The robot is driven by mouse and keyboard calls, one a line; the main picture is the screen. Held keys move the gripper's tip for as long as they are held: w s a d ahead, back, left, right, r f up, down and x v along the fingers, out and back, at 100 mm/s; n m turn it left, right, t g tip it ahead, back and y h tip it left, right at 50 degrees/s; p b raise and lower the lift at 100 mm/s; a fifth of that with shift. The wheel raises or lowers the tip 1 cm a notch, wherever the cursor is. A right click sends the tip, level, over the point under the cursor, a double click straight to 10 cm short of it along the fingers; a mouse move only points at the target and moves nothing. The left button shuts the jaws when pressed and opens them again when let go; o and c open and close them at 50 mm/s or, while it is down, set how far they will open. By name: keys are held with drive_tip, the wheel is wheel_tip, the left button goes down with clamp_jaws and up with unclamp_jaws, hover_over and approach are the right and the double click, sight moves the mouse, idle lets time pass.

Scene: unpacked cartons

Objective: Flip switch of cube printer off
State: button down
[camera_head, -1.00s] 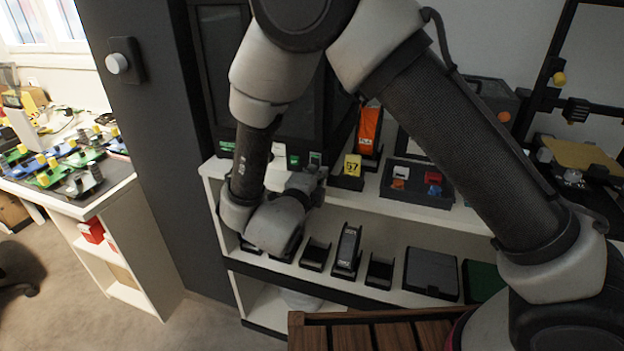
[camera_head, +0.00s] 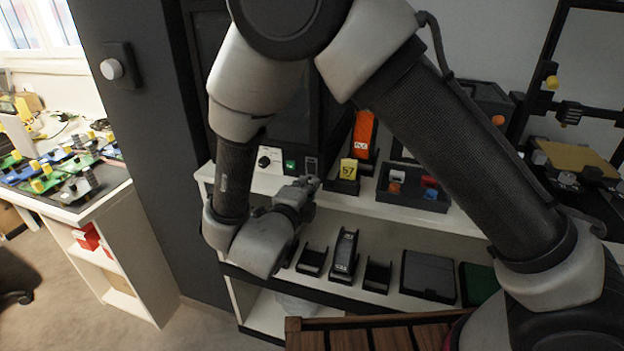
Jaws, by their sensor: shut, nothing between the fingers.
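The cube printer (camera_head: 295,118) is a large dark enclosure on the white shelf, partly hidden behind my arm. Its low front edge shows a white panel with a black knob (camera_head: 264,161), a green switch (camera_head: 290,163) and a grey switch-like part (camera_head: 311,164) to the right. I cannot read the switch positions. My gripper (camera_head: 313,183) is shut and empty, with its tip just below the grey part. I cannot tell whether it touches anything.
A tray of small coloured parts (camera_head: 412,202) is further right. Black holders (camera_head: 345,257) sit on the lower shelf. A wooden slatted top (camera_head: 400,338) is in front.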

drive_tip(key=f+v, duration=0.1)
drive_tip(key=v, duration=0.6)
drive_tip(key=shift+s+r, duration=0.25)
drive_tip(key=shift+r, duration=0.25)
drive_tip(key=shift+a, duration=0.1)
